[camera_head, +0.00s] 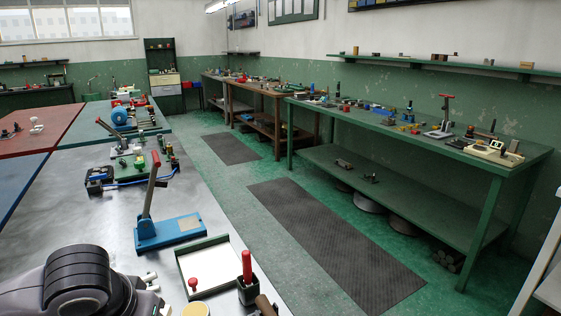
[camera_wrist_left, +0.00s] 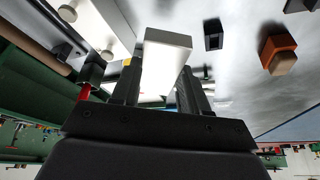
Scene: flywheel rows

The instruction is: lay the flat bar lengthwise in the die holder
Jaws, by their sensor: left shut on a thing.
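In the left wrist view, my left gripper (camera_wrist_left: 158,80) is shut on a pale silver flat bar (camera_wrist_left: 167,42). Its two dark fingers stand on either side of the bar, and the bar's end sticks out beyond them. The grey metal tabletop shows behind it. My left gripper and the bar cannot be made out in the head view, where only a grey and black part of my arm fills the lower left corner. I cannot identify the die holder for sure in either view. My right gripper is in neither view.
On the steel table (camera_head: 112,228) stand a blue lever press (camera_head: 170,230), a white tray with a dark green edge (camera_head: 222,262) and a red-handled tool in a black holder (camera_head: 247,278). An orange block (camera_wrist_left: 277,46) and a black block (camera_wrist_left: 213,34) show in the wrist view.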

